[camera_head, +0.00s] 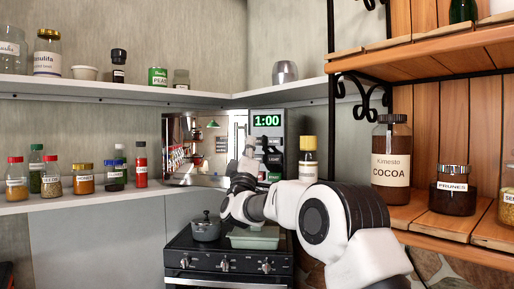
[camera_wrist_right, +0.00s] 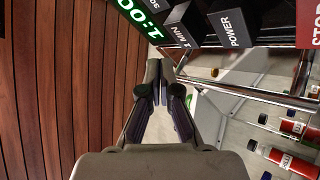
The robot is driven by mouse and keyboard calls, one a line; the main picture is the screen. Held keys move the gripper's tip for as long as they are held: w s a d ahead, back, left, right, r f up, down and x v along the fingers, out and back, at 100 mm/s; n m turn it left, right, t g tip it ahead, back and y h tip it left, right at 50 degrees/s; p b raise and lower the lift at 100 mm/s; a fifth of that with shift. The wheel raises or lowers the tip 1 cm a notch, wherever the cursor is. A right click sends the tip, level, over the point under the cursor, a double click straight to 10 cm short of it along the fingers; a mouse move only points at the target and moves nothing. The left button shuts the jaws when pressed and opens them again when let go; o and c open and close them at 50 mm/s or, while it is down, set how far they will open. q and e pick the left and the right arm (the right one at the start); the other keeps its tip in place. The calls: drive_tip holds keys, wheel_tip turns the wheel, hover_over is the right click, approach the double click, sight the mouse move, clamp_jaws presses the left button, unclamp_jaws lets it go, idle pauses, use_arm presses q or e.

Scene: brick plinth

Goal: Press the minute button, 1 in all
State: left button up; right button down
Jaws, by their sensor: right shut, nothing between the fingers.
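The microwave (camera_head: 208,150) stands on the shelf at the back, with a green display (camera_head: 266,120) reading 1:00. In the right wrist view, the same display (camera_wrist_right: 138,17) shows at the top. Beside it is the dark 1 MIN button (camera_wrist_right: 182,28), with the POWER button (camera_wrist_right: 232,28) to its right. My right gripper (camera_head: 247,152) is shut and empty in front of the microwave's panel, hiding part of it. In the right wrist view, its fingertips (camera_wrist_right: 160,72) are just below the 1 MIN button in the picture; I cannot tell whether they touch. My left gripper is out of view.
A black stove (camera_head: 228,262) stands below the microwave, with a grey pot (camera_head: 206,228) and a green dish (camera_head: 254,238) on top. Spice jars line the left shelf (camera_head: 90,197). A yellow-capped bottle (camera_head: 308,158) stands right of the microwave. A wooden rack with a cocoa jar (camera_head: 391,160) is at right.

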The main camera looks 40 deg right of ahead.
drive_tip(key=s+a, duration=0.1)
drive_tip(key=a+b, duration=0.1)
drive_tip(key=shift+s+a+b, duration=0.3)
drive_tip(key=shift+s+a, duration=0.1)
drive_tip(key=shift+d, duration=0.1)
idle(0.5)
